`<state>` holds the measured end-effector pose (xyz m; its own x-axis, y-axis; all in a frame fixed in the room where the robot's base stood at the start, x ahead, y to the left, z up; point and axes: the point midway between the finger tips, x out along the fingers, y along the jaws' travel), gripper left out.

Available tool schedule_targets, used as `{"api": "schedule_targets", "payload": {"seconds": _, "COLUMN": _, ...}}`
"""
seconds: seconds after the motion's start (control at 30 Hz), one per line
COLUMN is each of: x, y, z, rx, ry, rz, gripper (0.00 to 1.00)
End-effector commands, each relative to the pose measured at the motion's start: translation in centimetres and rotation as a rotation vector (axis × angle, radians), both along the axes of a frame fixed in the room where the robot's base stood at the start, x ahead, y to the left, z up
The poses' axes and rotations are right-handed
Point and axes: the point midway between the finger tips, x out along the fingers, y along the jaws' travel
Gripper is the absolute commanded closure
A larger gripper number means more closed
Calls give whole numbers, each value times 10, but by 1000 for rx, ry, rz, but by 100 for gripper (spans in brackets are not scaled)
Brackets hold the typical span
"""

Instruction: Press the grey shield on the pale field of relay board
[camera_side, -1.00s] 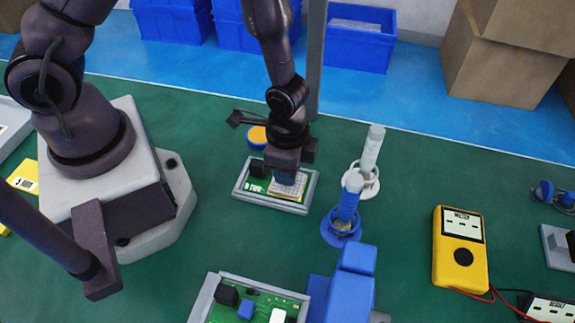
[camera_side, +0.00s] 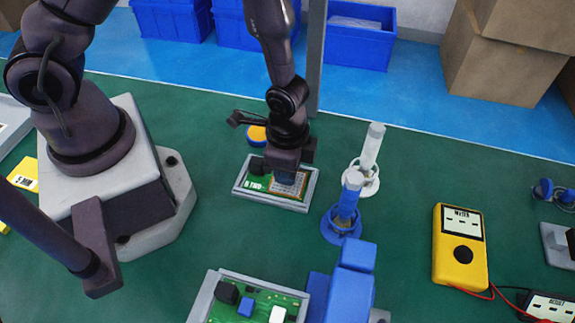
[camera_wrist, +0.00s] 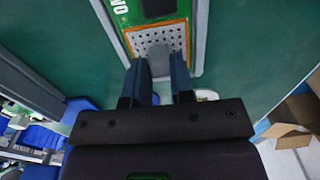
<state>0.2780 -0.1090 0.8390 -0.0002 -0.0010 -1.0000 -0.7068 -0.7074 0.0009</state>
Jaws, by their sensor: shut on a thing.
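The relay board (camera_side: 256,184) is green and lies in a grey frame on the green mat. In the wrist view, the grey shield (camera_wrist: 160,38) is a plate with rows of dark holes, and an orange border shows around it. It also shows in the side view (camera_side: 288,187), over the board's right part. My gripper (camera_side: 286,177) points down at the shield, and its fingers (camera_wrist: 160,68) are shut on it at the near edge. The shield covers most of the pale field. Whether it is fully seated cannot be told.
A blue holder (camera_side: 345,208) and a white holder (camera_side: 369,155) stand upright just right of the board. A second framed board (camera_side: 245,294) and a blue block (camera_side: 350,275) are in front. A yellow meter (camera_side: 460,247) lies at right. Open mat lies between.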

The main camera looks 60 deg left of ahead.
Motion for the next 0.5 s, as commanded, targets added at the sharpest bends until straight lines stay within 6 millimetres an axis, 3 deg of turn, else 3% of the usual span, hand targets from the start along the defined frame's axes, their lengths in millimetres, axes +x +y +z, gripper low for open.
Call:
{"api": "schedule_targets", "payload": {"seconds": 0.03, "x": 0, "y": 0, "z": 0, "rx": 0, "ry": 0, "rz": 0, "gripper": 93}}
{"api": "schedule_targets", "payload": {"seconds": 0.07, "x": 0, "y": 0, "z": 0, "rx": 0, "ry": 0, "rz": 0, "gripper": 71}}
{"api": "schedule_targets", "payload": {"seconds": 0.17, "x": 0, "y": 0, "z": 0, "rx": 0, "ry": 0, "rz": 0, "gripper": 48}}
{"api": "schedule_targets", "payload": {"seconds": 0.5, "x": 0, "y": 0, "z": 3, "rx": -1, "ry": -1, "rz": 1, "gripper": 48}}
